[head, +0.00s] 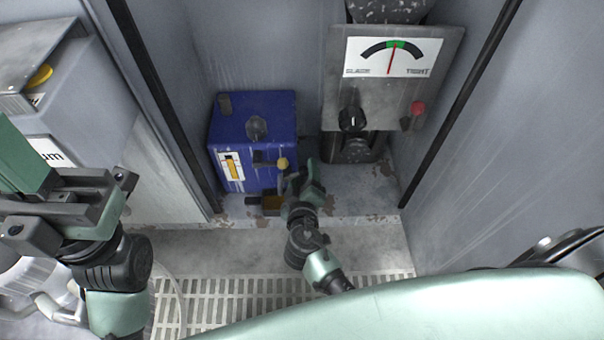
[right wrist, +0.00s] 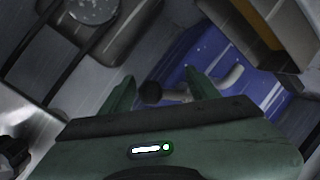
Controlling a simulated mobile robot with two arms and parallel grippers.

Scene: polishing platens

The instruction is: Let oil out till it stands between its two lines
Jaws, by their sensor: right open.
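The blue oil tank (head: 254,125) stands on the cabinet floor. Its white sight gauge (head: 231,167) shows an amber oil column; its two lines are too small to read against the level.
Right of the tank is a panel with a slack-tight dial (head: 391,57), a black knob (head: 352,119) and a red button (head: 418,108). Cabinet walls close in both sides.

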